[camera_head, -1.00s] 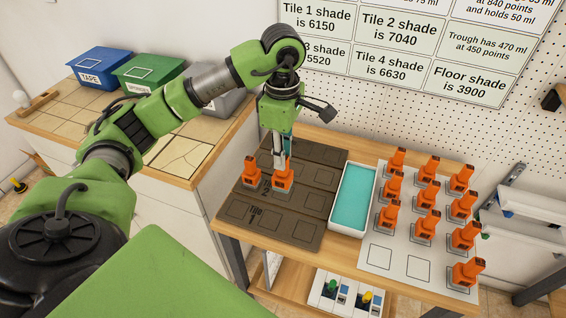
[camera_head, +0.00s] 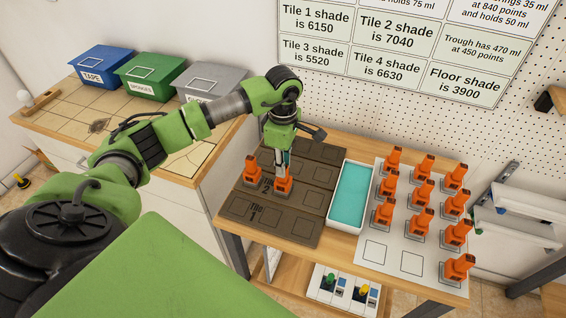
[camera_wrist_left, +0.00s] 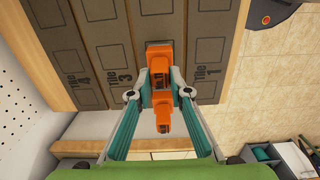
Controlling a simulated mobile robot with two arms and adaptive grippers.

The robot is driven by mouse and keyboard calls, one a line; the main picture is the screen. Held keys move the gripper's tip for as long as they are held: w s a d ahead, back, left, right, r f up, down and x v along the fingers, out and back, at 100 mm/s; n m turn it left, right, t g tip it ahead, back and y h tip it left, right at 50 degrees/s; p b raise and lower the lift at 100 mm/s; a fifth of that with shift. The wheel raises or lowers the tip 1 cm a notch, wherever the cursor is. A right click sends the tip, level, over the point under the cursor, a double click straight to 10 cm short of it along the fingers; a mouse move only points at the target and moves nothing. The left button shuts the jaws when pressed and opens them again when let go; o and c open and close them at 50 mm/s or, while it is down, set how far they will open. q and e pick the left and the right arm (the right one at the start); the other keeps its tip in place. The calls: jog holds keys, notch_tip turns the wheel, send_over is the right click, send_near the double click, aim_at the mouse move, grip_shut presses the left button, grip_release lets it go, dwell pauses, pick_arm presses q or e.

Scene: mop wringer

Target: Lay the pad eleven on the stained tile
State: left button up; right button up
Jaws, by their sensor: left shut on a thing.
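My left gripper (camera_head: 282,170) points down over the dark brown tile strips and is shut on an orange-handled pad (camera_head: 283,187). In the left wrist view, this pad (camera_wrist_left: 163,115) is between the fingertips. I cannot tell whether its base touches the tile 2 strip (camera_head: 313,199). A second orange-handled pad (camera_head: 252,172) stands on the strips just left of it; it also shows in the left wrist view (camera_wrist_left: 160,55). A dark stain marks a beige tile (camera_head: 98,126) on the left counter. My right gripper is out of view.
A trough of turquoise liquid (camera_head: 353,194) stands right of the strips. Beyond it, a white board (camera_head: 394,258) holds several orange-handled pads and has empty marked squares in front. Blue, green and grey lidded bins (camera_head: 150,76) line the left counter's back.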

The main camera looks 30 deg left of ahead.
pick_arm(q)
jog(key=shift+f, duration=0.25)
jog(key=o, duration=1)
jog(key=shift+r, duration=0.1)
jog(key=shift+r, duration=0.5)
notch_tip(320, 180, up, 11)
jog(key=b, duration=0.3)
jog(key=shift+r, duration=0.2)
